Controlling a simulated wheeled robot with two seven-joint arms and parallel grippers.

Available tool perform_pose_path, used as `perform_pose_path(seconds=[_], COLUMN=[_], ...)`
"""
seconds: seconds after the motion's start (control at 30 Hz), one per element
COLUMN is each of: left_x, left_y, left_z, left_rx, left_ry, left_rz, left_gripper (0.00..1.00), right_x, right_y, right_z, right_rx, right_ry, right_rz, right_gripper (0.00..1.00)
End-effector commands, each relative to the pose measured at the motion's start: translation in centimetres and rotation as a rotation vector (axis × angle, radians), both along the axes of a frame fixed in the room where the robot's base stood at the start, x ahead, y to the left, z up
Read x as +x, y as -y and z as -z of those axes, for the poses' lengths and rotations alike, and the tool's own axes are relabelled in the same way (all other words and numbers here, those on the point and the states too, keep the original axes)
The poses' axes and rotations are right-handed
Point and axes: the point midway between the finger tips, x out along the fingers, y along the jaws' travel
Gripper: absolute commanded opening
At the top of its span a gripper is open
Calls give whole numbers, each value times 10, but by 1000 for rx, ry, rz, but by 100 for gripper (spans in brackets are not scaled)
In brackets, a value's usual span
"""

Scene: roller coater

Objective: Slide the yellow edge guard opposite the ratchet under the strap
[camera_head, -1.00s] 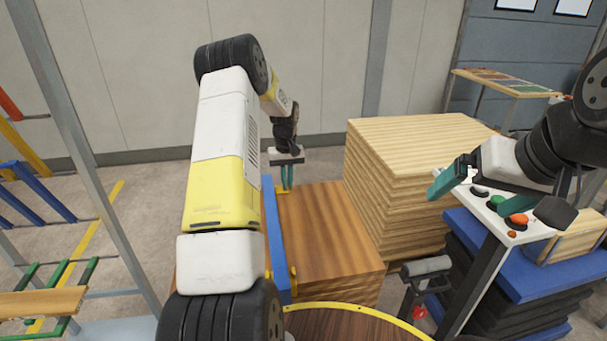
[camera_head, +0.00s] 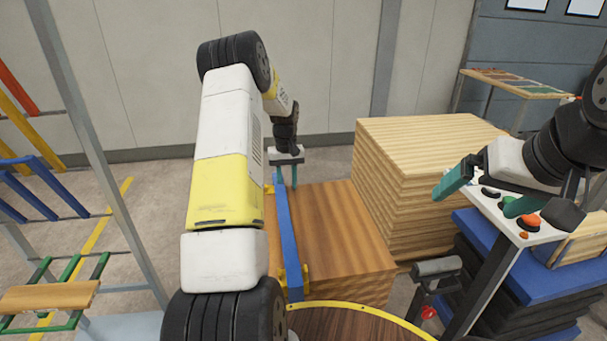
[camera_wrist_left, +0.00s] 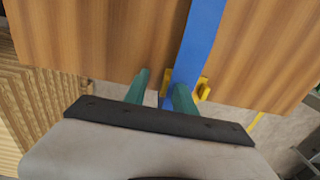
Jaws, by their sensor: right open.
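The blue strap (camera_head: 286,235) runs over the brown wood stack (camera_head: 335,225). In the left wrist view, the strap (camera_wrist_left: 202,35) passes over the yellow edge guard (camera_wrist_left: 204,88) at the stack's edge, with yellow showing on both sides of it. In the head view, the far guard (camera_head: 268,188) shows just left of the strap. My left gripper (camera_wrist_left: 160,88) is at this edge with its green fingers apart; one finger overlaps the strap and the other is clear to its left. My right gripper (camera_head: 486,194) is open and empty by the control panel. I cannot make out the ratchet.
A near yellow guard (camera_head: 304,276) sits at the strap's front end. A taller pale wood stack (camera_head: 420,190) stands right of the brown one. The control panel (camera_head: 520,228) is under my right gripper. A round table with a yellow rim (camera_head: 370,311) is in front.

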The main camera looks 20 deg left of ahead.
Motion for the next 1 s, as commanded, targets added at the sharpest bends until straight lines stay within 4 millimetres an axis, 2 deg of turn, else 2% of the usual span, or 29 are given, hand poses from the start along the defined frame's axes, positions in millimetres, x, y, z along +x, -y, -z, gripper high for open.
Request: perform_pose_path(seconds=[0.17, 0.63, 0.8, 1.0], left_x=[1, -12, -15, -15], left_y=[0, 4, 5, 5], left_z=[-5, -70, -79, -80], left_rx=[1, 0, 0, 0], left_ry=[4, 3, 0, 0], left_rz=[0, 3, 4, 4], left_gripper=[32, 32, 32, 32], right_x=[0, 0, 0, 0], right_y=[0, 0, 0, 0], right_z=[0, 0, 0, 0], right_rx=[0, 0, 0, 0], right_ry=[0, 0, 0, 0], right_rz=[0, 0, 0, 0], right_gripper=[100, 100, 100, 100])
